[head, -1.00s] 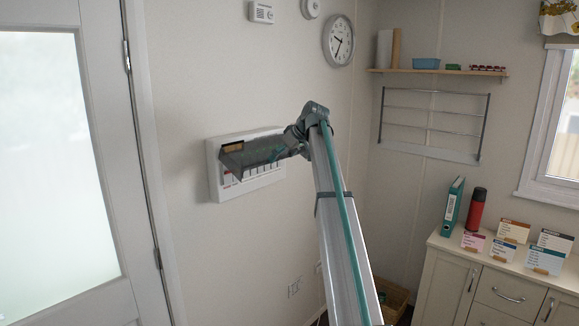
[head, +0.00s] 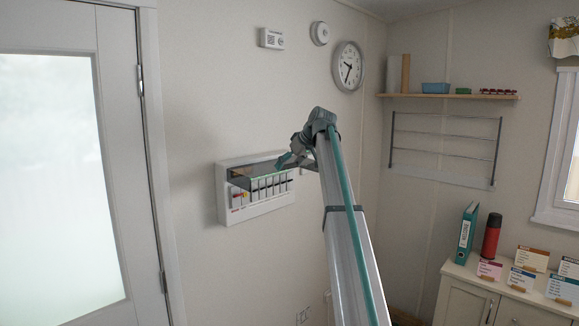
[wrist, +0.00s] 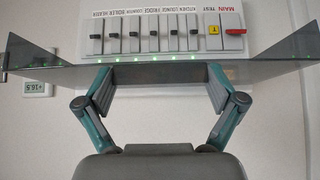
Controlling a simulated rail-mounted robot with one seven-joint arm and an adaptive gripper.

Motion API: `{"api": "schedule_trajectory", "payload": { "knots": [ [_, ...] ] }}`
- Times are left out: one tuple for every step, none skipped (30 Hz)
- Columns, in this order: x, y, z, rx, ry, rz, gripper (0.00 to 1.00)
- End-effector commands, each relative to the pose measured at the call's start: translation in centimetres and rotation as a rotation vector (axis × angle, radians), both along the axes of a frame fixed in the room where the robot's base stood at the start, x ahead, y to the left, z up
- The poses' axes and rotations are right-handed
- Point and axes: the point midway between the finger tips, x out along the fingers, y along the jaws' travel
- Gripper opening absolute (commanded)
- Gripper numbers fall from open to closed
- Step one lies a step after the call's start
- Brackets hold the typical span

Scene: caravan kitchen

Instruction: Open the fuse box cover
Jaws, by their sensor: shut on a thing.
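The white fuse box (head: 256,211) is fixed to the wall right of the door. Its smoked, see-through cover (head: 243,182) is swung up and stands out from the box, uncovering the row of black switches. My gripper (head: 284,163) is at the cover's outer edge, in front of the box. In the wrist view, my gripper (wrist: 160,84) has its fingers spread on the front edge of the cover (wrist: 48,72) and is shut on it. The switches (wrist: 152,44) and a red main switch (wrist: 236,32) show past the cover, with the labels upside down.
A frosted-glass door (head: 58,190) is at the left. A white alarm (head: 271,38) and a clock (head: 348,66) hang above the box. A shelf (head: 450,96), rack (head: 443,150) and cabinet (head: 470,296) are at the right. Wall below the box is mostly bare.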

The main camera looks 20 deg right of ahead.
Motion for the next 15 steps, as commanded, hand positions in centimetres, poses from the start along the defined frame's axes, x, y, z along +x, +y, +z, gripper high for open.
{"api": "schedule_trajectory", "payload": {
  "knots": [
    [0.28, 0.14, 0.20, 0.003, -0.007, 0.001, 0.31],
    [0.28, 0.14, 0.19, 0.003, -0.007, 0.001, 0.31],
    [0.28, 0.15, 0.19, 0.003, -0.007, 0.001, 0.31],
    [0.29, 0.14, 0.18, 0.003, -0.007, 0.001, 0.31],
    [0.27, 0.16, 0.17, 0.004, -0.007, 0.001, 0.98],
    [0.26, 0.16, 0.15, 0.003, -0.006, 0.001, 1.00],
    [0.24, 0.15, 0.13, 0.003, -0.006, 0.001, 1.00],
    [0.23, 0.13, 0.12, 0.003, -0.005, 0.001, 1.00],
    [0.20, 0.12, 0.09, 0.002, -0.004, 0.001, 1.00],
    [0.19, 0.11, 0.07, 0.002, -0.004, 0.001, 1.00],
    [0.17, 0.10, 0.05, 0.002, -0.004, 0.001, 1.00],
    [0.14, 0.09, 0.04, 0.003, -0.003, 0.001, 1.00],
    [0.13, 0.08, 0.03, 0.002, -0.002, 0.001, 1.00],
    [0.10, 0.07, 0.03, 0.001, -0.003, 0.000, 1.00],
    [0.05, 0.03, 0.08, 0.001, -0.003, 0.000, 1.00]
  ]
}}
